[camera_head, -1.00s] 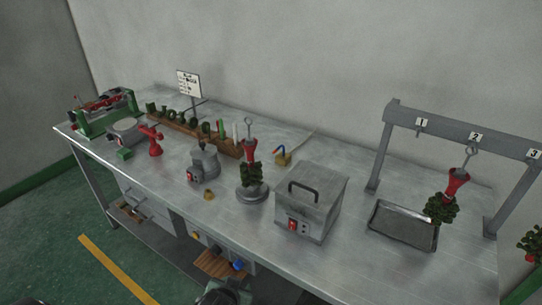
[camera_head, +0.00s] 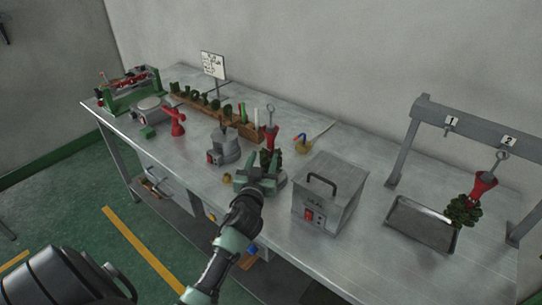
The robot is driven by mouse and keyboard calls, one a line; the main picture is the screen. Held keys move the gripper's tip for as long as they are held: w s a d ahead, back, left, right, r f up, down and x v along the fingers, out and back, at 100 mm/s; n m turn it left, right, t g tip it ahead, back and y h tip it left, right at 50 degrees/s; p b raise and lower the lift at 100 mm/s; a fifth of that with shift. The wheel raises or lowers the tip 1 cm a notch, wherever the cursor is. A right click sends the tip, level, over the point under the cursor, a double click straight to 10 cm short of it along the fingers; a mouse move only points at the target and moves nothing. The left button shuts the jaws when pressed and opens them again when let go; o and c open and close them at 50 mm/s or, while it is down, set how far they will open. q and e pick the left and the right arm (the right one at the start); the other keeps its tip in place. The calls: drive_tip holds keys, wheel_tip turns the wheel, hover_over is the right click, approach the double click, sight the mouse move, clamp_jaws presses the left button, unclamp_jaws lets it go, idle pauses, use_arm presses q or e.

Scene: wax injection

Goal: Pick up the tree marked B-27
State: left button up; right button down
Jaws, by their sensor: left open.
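A tree with a red cup-shaped base (camera_head: 270,132), a hook on top and dark green wax pieces below stands upright on a round stand on the bench. My left gripper (camera_head: 262,168) is open at this tree, in front of its green lower part, and hides most of that part and the stand. I cannot tell whether the fingers touch it. A second tree (camera_head: 483,187), red on top with green pieces, hangs from the hook by label 2 on a grey rack. I cannot read a B-27 mark on either tree. My right gripper is out of view.
A grey metal box (camera_head: 330,194) with a handle stands right of the gripper. A shallow tray (camera_head: 422,222) lies below the rack (camera_head: 465,120). A small grey pot (camera_head: 224,148) and a wooden rack of green pieces (camera_head: 205,108) are to the left. The bench front is clear.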

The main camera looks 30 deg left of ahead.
sight(270, 143)
use_arm(q)
drive_tip(key=shift+w+a+r, duration=0.15)
drive_tip(key=shift+w+r, duration=0.05)
drive_tip(key=shift+w, duration=0.3)
drive_tip(key=shift+w+a+r, duration=0.15)
drive_tip(key=shift+w+r, duration=0.05)
drive_tip(key=shift+w, duration=0.25)
drive_tip(key=p+x, duration=0.1)
drive_tip(key=x, duration=0.4)
drive_tip(key=shift+w+r, duration=0.15)
drive_tip(key=shift+w, duration=0.15)
drive_tip(key=shift+w+a, duration=0.1)
drive_tip(key=shift+w, duration=0.35)
drive_tip(key=shift+s, duration=0.1)
clamp_jaws()
